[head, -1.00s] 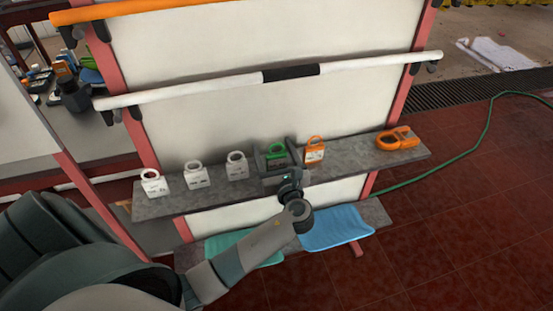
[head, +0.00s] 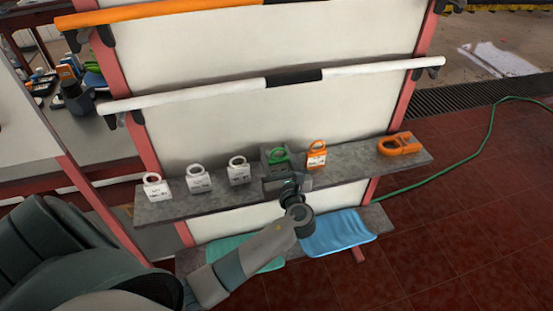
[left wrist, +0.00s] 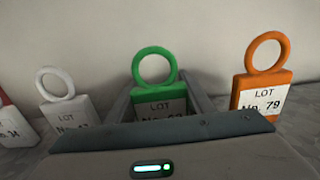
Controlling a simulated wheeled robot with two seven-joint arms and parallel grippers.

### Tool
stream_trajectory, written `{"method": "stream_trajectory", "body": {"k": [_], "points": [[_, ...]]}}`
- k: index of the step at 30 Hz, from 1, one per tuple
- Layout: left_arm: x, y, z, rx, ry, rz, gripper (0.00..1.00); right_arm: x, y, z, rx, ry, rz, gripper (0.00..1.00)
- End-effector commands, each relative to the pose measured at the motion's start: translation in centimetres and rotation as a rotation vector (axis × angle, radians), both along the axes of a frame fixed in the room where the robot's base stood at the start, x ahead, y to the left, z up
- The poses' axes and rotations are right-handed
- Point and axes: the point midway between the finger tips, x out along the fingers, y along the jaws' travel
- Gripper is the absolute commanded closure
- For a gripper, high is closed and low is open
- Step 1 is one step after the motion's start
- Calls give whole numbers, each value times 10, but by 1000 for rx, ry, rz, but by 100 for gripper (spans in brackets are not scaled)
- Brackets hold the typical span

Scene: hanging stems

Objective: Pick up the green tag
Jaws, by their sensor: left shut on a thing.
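The green tag (head: 280,156) has a ring on top and a white label; it stands upright on the grey shelf (head: 348,161). It also shows in the left wrist view (left wrist: 154,93), where the label reads LOT and its lower part is hidden behind the gripper body. My left gripper (head: 276,163) is at the tag, its fingers on either side, shut on it. The arm reaches in from the lower left. My right gripper is in neither view.
An orange tag (head: 316,155) stands close to the right of the green one. White tags (head: 238,170) stand to the left. A larger orange ring-shaped item (head: 402,144) lies at the shelf's right end. Above runs a white rail (head: 200,91); below lie teal and blue cloths (head: 337,232).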

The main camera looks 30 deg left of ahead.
Motion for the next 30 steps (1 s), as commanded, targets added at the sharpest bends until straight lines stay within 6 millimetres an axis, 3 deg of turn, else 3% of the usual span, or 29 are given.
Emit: {"method": "stream_trajectory", "body": {"k": [5, 12, 24, 30], "points": [[0, 0, 9, -2, -2, 0, 81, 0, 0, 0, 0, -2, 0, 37], [0, 0, 43, -2, -7, 1, 81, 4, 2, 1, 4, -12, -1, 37], [13, -77, 85, -5, -5, -2, 81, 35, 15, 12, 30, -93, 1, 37], [17, -103, 102, -3, -3, 0, 81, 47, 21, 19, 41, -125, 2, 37]]}}
